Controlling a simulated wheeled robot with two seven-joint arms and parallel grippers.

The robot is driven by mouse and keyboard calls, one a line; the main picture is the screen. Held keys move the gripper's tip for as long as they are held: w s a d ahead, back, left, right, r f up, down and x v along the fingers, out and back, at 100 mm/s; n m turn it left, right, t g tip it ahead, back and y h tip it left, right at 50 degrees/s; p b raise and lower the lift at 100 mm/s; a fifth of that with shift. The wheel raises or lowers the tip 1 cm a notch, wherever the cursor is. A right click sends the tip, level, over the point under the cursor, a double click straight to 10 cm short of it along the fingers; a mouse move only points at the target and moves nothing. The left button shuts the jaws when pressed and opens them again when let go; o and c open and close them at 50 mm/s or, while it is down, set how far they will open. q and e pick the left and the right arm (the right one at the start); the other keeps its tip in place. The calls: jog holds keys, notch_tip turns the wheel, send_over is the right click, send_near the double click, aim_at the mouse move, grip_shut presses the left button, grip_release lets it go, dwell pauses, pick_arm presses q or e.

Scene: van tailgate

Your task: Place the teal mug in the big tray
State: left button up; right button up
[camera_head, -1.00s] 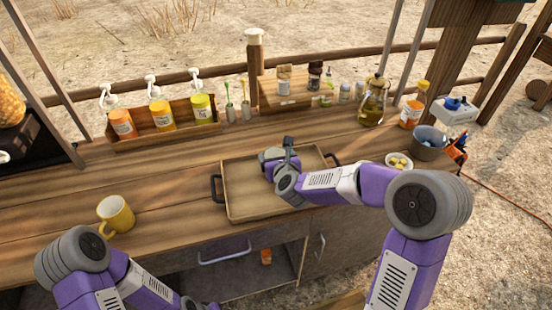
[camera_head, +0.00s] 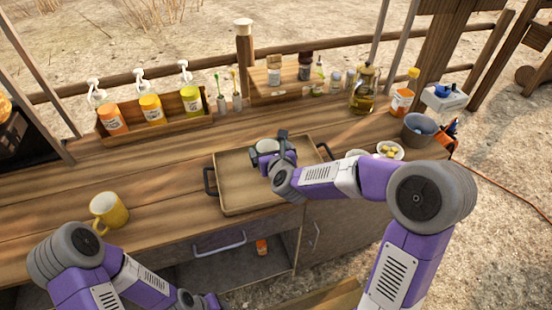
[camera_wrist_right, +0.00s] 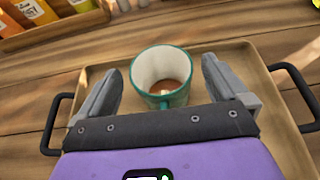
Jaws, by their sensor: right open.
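The teal mug (camera_wrist_right: 160,80), white inside with some brown liquid, stands upright on the floor of the big wooden tray (camera_head: 240,198), near its back edge. In the head view the mug (camera_head: 266,146) is partly hidden by my right gripper (camera_head: 270,150). In the right wrist view the gripper (camera_wrist_right: 160,70) is open, one finger on each side of the mug with gaps between. The tray (camera_wrist_right: 88,80) has black side handles.
A yellow mug (camera_head: 108,211) stands left of the tray. Behind are a bottle rack (camera_head: 155,130), a wooden spice stand (camera_head: 285,90) and an oil jug (camera_head: 363,92). A white bowl (camera_head: 390,150) and grey bucket (camera_head: 418,130) are at right. The tray's front is clear.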

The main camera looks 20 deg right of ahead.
pick_arm(q)
jog(key=shift+r+p, duration=0.4)
jog(key=shift+r, duration=0.1)
pick_arm(e)
jog(key=v, duration=0.9)
jog(key=shift+s, duration=0.25)
jog(key=shift+a+r, duration=0.1)
